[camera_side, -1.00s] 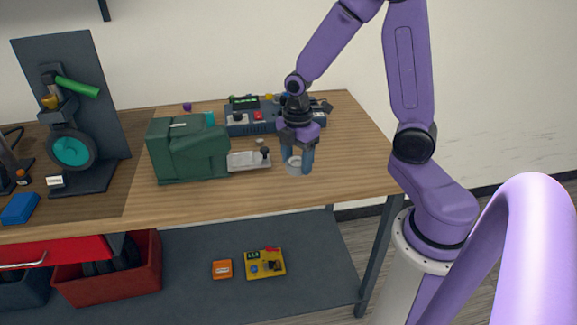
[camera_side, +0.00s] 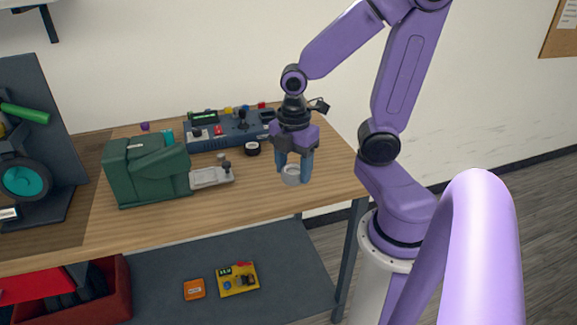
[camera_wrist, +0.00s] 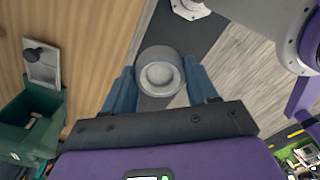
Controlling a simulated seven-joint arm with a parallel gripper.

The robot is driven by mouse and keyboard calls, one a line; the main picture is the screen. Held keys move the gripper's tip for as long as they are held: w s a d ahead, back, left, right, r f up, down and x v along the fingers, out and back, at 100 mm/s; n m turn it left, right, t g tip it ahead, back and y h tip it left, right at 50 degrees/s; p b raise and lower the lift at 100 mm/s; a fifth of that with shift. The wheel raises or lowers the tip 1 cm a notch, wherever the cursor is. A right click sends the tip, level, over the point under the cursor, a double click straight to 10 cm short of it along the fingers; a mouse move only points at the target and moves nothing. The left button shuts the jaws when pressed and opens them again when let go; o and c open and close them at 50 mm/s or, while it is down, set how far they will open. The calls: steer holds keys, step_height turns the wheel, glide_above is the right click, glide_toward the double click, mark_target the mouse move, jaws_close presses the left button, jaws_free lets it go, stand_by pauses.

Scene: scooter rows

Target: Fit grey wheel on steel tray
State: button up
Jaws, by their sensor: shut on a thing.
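My gripper (camera_side: 293,177) is shut on the grey wheel (camera_side: 291,174), a short pale ring. Its blue fingers stand on either side of the wheel, which also shows in the wrist view (camera_wrist: 160,56). There the wheel hangs in the air at the table's edge, with floor visible behind it. The steel tray (camera_side: 205,178) lies flat on the table to the left, apart from my gripper, beside the green case. A dark knob-topped part stands at the tray's right end. In the wrist view the tray (camera_wrist: 45,72) is at the upper left.
The green case (camera_side: 147,170) stands left of the tray. A blue-grey control box (camera_side: 225,130) with buttons and a stick is at the back. A small black ring (camera_side: 252,149) lies between box and tray. The wooden table (camera_side: 230,205) is clear in front.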

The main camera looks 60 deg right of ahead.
steer(key=w+a, duration=0.1)
steer(key=w, duration=1.5)
glide_above(205, 177)
step_height(205, 177, down, 4)
steer(key=shift+w+d+f, duration=0.1)
steer(key=shift+f, duration=2.7)
steer(key=shift+f, duration=0.5)
steer(key=o, duration=1.4)
steer(key=shift+r, duration=0.1)
steer(key=shift+r, duration=2.95)
